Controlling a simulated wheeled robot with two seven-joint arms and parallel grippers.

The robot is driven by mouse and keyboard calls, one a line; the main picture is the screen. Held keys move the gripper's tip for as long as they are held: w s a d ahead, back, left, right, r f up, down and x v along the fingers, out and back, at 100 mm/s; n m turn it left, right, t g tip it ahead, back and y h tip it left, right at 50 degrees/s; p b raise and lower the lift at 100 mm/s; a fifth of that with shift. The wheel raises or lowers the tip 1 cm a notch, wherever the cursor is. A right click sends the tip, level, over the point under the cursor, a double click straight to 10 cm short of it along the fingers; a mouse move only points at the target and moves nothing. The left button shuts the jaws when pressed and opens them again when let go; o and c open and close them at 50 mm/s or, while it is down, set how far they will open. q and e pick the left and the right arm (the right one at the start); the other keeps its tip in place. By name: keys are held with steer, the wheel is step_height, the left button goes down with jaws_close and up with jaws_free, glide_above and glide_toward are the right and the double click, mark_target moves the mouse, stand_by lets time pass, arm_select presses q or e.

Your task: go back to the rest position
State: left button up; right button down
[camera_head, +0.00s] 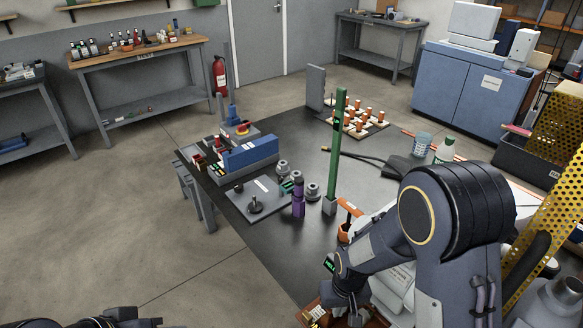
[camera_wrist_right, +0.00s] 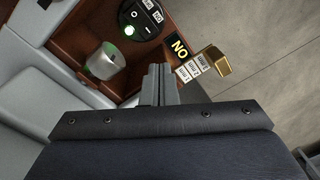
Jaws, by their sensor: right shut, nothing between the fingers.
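My right arm comes in from the right in the head view and bends down to the front edge of the picture. In the wrist view my right gripper (camera_wrist_right: 158,80) is shut, with its two grey fingers together and nothing between them. It is over a reddish-brown panel (camera_wrist_right: 70,22), beside a metal cup (camera_wrist_right: 105,62) and a black round dial (camera_wrist_right: 141,18). In the head view its fingertips cannot be made out. Only a dark piece of my left arm (camera_head: 112,318) shows at the bottom left; its gripper is out of the picture.
A black table (camera_head: 285,250) holds a blue block unit (camera_head: 250,153), a green post (camera_head: 337,150), a purple cylinder (camera_head: 298,198) and a rack of orange-topped pieces (camera_head: 355,122). A yellow perforated panel (camera_head: 545,240) stands close to my right arm. Floor at left is clear.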

steer(key=s+d+r+m+t+y, duration=0.1)
steer(key=s+d+r+y, duration=0.1)
steer(key=r, duration=0.6)
steer(key=s+d+r+m+t+y, duration=0.1)
steer(key=s+d+r+y, duration=0.15)
steer(key=r, duration=0.45)
arm_select(q)
steer(key=shift+w+a, duration=0.1)
arm_select(e)
steer(key=s+d+r+m+t+h, duration=0.1)
steer(key=s+d+r+t, duration=0.2)
steer(key=s+r, duration=0.4)
steer(key=s+d, duration=0.1)
steer(key=s, duration=0.3)
steer(key=shift+s+d+r+t, duration=0.15)
steer(key=shift+t, duration=0.15)
arm_select(q)
steer(key=shift+f, duration=0.1)
